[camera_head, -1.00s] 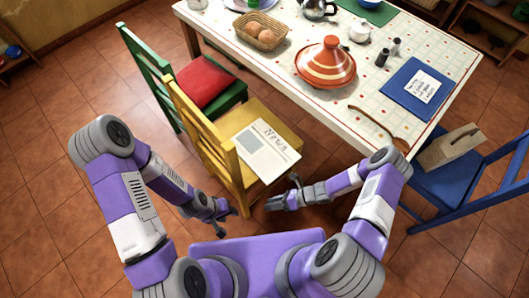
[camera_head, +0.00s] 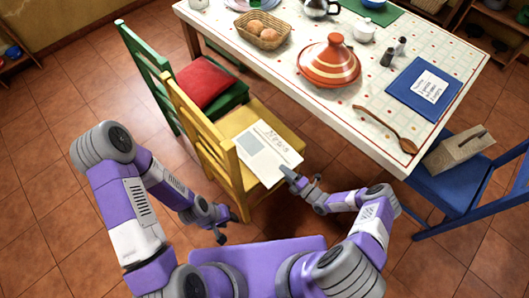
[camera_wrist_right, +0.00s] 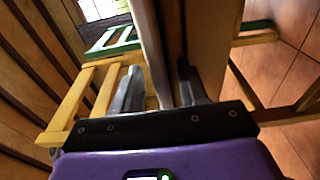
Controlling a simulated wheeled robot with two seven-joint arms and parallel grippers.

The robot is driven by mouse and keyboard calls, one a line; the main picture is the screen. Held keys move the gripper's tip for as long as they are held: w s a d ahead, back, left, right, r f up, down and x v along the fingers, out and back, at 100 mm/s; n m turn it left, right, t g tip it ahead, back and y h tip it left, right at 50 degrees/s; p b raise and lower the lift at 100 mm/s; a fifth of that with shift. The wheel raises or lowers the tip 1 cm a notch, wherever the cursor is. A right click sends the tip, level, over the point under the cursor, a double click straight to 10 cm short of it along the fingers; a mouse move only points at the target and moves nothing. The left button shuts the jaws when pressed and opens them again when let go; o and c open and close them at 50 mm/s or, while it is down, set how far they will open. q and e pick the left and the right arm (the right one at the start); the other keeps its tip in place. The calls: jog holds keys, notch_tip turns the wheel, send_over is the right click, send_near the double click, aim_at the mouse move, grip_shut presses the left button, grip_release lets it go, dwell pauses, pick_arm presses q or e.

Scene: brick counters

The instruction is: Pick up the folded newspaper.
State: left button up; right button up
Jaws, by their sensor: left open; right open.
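The folded newspaper (camera_head: 268,152) is a white sheet with a headline and a grey picture block. It lies flat on the seat of the yellow chair (camera_head: 238,122), its near right corner at the seat's edge. My right gripper (camera_head: 289,176) is open at that corner. In the right wrist view a pale edge that looks like the newspaper (camera_wrist_right: 152,50) runs between the two open fingers (camera_wrist_right: 160,88); contact cannot be told. My left gripper (camera_head: 221,234) is open and empty, low beside the chair's backrest.
A green chair (camera_head: 150,62) stands to the left.

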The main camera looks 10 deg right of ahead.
jog(key=shift+w+a, duration=0.4)
jog(key=shift+a, duration=0.05)
jog(key=shift+r, duration=0.1)
grip_shut()
jog(key=shift+a, duration=0.1)
